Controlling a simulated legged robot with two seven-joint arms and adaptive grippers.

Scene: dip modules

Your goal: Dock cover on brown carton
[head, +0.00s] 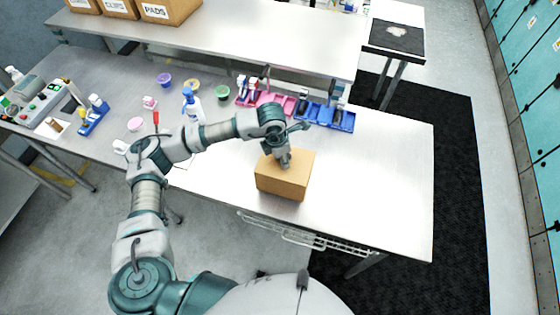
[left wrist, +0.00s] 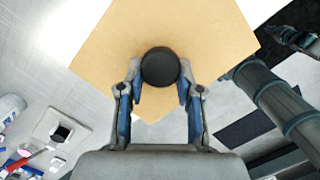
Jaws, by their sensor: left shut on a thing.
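My left gripper (head: 284,160) is over the brown carton (head: 281,187) on the right part of the table. In the left wrist view, my left gripper (left wrist: 160,92) is shut on a round black knob (left wrist: 160,66). The knob stands up from a flat tan cover (left wrist: 110,55), which fills the top of that view. In the head view the cover appears to lie flush over the carton's top; whether it is fully seated, I cannot tell. The gripper hides the knob there. My right gripper is not in view.
Blue trays (head: 325,115) and a pink tray (head: 270,101) with items stand behind the carton. A spray bottle (head: 192,105) and several small cups stand to the left. The table to the carton's right is clear. A raised shelf (head: 220,40) runs along the back.

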